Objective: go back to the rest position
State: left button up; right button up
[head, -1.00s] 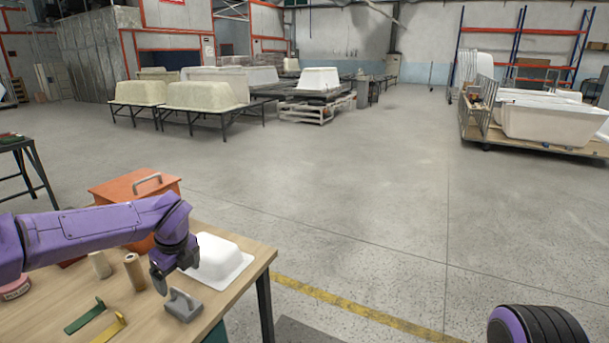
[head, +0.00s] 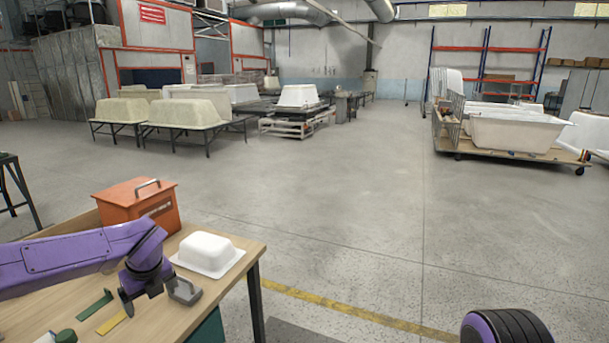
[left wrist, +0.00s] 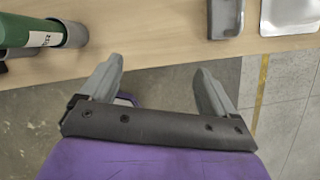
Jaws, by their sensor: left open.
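My left gripper (head: 127,306) is at the near part of the workbench (head: 235,300), at the end of the purple left arm. In the left wrist view its two grey fingers (left wrist: 158,70) stand wide apart with nothing between them. In the head view the wrist partly covers the bench top beside a grey handled block (head: 185,291). My right gripper is not in view.
On the bench are a white tub shell (head: 208,254), an orange box (head: 138,203), a green strip (head: 80,305) and a yellow strip (head: 112,323). Open floor (head: 340,210) lies beyond.

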pick_arm(q)
jog(key=s+d+f+m+t+y, duration=0.2)
jog(key=s+f+m, duration=0.3)
jog(key=f+m, duration=0.6)
jog(key=s+d+f+m+t+y, duration=0.1)
jog(key=s+d+f+m+t, duration=0.15)
jog(key=s+f+m, duration=0.85)
jog(key=s+f+m+g+h, duration=0.1)
jog(key=s+f+m, duration=0.3)
jog(key=s+m, duration=0.4)
jog(key=s+f+m+g+h, duration=0.1)
jog(key=s+f+m, duration=0.3)
jog(key=s+m, duration=0.5)
jog(key=s+d+g, duration=0.1)
jog(key=s, duration=0.1)
jog(key=shift+s+h, duration=0.35)
jog(key=shift+h, duration=0.05)
jog(key=shift+g, duration=0.25)
